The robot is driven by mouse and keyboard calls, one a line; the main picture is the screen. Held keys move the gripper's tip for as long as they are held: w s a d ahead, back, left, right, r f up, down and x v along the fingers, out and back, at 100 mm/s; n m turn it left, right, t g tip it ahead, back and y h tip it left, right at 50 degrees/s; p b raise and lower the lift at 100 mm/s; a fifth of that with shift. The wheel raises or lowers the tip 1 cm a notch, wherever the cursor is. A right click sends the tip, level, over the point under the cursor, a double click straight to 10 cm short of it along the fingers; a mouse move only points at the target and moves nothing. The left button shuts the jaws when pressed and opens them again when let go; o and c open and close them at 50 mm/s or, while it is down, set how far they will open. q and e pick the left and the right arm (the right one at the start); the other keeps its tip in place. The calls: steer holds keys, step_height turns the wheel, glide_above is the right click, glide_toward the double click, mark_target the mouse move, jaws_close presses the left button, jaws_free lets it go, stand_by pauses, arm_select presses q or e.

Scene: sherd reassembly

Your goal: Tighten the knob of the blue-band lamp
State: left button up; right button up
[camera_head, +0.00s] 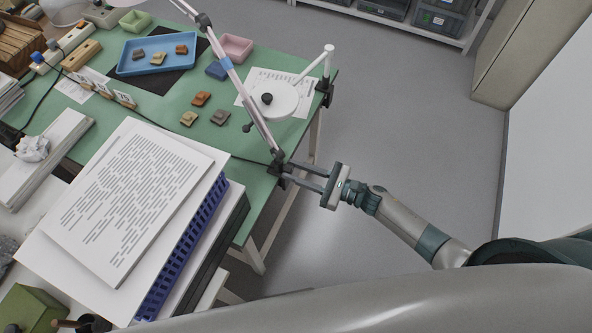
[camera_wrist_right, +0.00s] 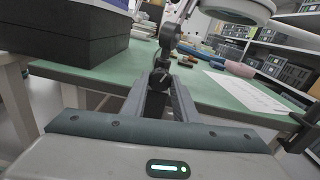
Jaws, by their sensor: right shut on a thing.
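The blue-band lamp (camera_head: 243,95) is clamped at the green table's right edge. My right gripper (camera_head: 287,174) reaches the lamp's dark base from the right. Its two long fingers are shut on the dark knob (camera_wrist_right: 160,79), which shows between them in the wrist view. The fingers hide part of the knob's sides. My left gripper is not in view.
A second white lamp (camera_head: 276,100) is clamped farther back on the green table (camera_head: 225,141). Several sherds lie on the table and in a blue tray (camera_head: 128,65). A blue crate (camera_head: 190,240) under a printed board (camera_head: 125,195) stands left of my gripper. Floor to the right is clear.

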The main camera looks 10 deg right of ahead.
steer(key=m+b, duration=0.2)
steer(key=m, duration=0.2)
steer(key=shift+b, duration=0.4)
steer(key=o, duration=1.1)
steer(key=shift+c, duration=0.2)
steer(key=shift+s+d, duration=0.1)
